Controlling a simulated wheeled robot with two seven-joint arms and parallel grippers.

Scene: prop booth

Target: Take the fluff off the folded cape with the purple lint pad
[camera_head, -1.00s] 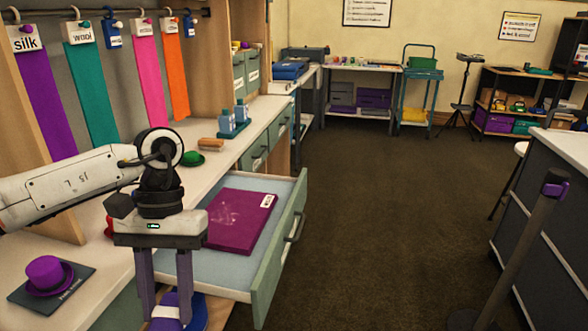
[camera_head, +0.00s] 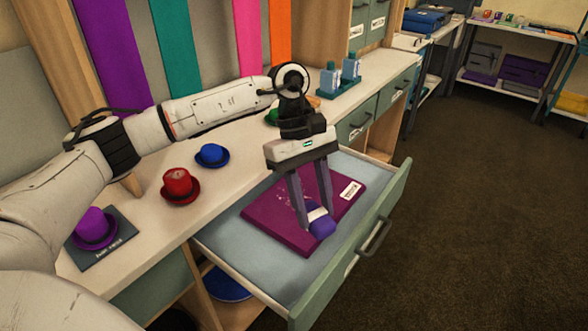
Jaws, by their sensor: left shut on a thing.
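The folded cape (camera_head: 278,228) is a magenta-purple rectangle lying flat in an open drawer, with a white label at its far right corner. Pale fluff shows on its upper left part, partly hidden behind my gripper's fingers. My left gripper (camera_head: 312,221) points down over the cape, shut on the purple lint pad (camera_head: 322,226), which has a white band. The pad is at the cape's near right part; whether it touches the cloth I cannot tell. My right gripper is not in view.
The open drawer (camera_head: 245,262) juts out from the counter. On the counter stand a purple hat (camera_head: 94,228) on a dark card, a red hat (camera_head: 180,186), a blue hat (camera_head: 212,155) and blue bottles (camera_head: 340,75). Open floor (camera_head: 470,220) lies to the right.

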